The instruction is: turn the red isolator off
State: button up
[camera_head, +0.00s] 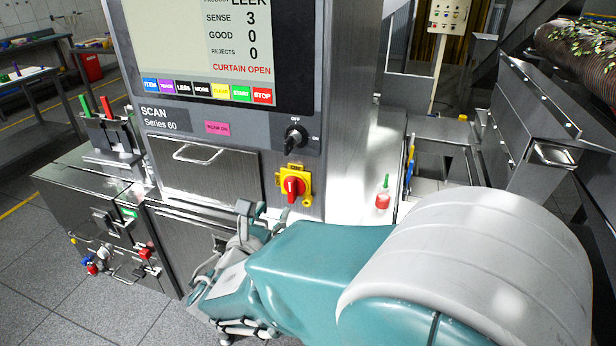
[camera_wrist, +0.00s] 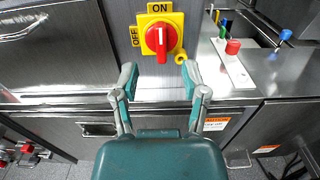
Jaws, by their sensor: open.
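The red isolator (camera_head: 292,187) is a red rotary knob on a yellow plate on the machine's front, below a black key switch. In the wrist view the red knob (camera_wrist: 161,38) stands upright, its white mark in line with the ON label at the top; the OFF label is on the left side of the plate. My gripper (camera_wrist: 159,76) is open and empty, its two fingers just below the knob, one to each side, apart from it. In the head view my gripper (camera_head: 250,212) is left of and below the isolator, partly hidden by my arm.
The scanner screen (camera_head: 225,50) reads "CURTAIN OPEN" above a row of coloured buttons. A drawer with a handle (camera_head: 198,155) is left of the isolator. A yellow ring or tab (camera_wrist: 181,58) hangs at the plate's lower right. A red button (camera_wrist: 232,46) stands further right.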

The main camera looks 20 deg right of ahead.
aim_at(290, 185)
jog(key=x, duration=1)
jog(key=shift+w, duration=0.2)
grip_shut()
jog(key=shift+s, duration=0.15)
